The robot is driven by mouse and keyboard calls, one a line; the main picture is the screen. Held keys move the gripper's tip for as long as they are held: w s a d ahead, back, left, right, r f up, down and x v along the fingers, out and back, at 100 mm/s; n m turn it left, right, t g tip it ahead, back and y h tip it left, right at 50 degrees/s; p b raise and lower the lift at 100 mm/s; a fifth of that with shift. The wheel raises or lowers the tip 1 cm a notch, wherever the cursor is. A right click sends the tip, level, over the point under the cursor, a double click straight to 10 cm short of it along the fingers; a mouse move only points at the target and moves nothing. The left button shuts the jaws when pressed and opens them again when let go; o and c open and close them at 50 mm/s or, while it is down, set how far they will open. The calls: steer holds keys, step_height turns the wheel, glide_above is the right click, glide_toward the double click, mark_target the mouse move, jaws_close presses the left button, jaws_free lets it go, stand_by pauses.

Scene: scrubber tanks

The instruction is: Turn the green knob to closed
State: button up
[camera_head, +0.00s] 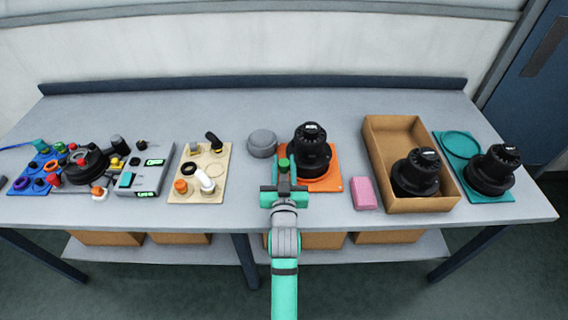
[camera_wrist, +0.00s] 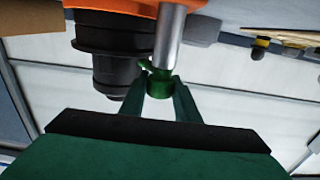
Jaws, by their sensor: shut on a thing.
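The green knob (camera_wrist: 159,84) sits at the end of a grey metal post in the wrist view. My gripper (camera_wrist: 160,88) has its two dark green fingers on either side of the knob and is shut on it. In the head view the green knob (camera_head: 283,163) shows between the fingers of my gripper (camera_head: 284,172), at the left edge of an orange plate (camera_head: 325,183). A black ribbed motor unit (camera_head: 311,150) stands on this plate just behind and right of the knob. My fingers hide part of the knob, and no open or closed marking can be read.
A grey round cap (camera_head: 262,143) lies left of the motor unit. A pink block (camera_head: 364,193) lies to the right, before a cardboard box (camera_head: 452,200) holding another black unit. A beige fittings board (camera_head: 215,160) lies left. The bench front between board and gripper is clear.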

steer(key=shift+d, duration=0.1)
stand_by(0.3)
steer(key=o, duration=1)
steer(key=shift+o, duration=0.2)
steer(key=shift+s, duration=0.1)
steer(key=s, duration=1)
steer(key=shift+s, duration=0.35)
steer(key=s+f+g, duration=0.1)
steer(key=s+f, duration=0.2)
steer(key=s, duration=0.9)
steer(key=s+f, duration=0.3)
steer(key=s, duration=0.9)
steer(key=s+f+g, duration=0.1)
steer(key=s+f, duration=0.2)
steer(key=s, duration=0.9)
steer(key=shift+a+g, duration=0.3)
steer(key=shift+a, duration=0.15)
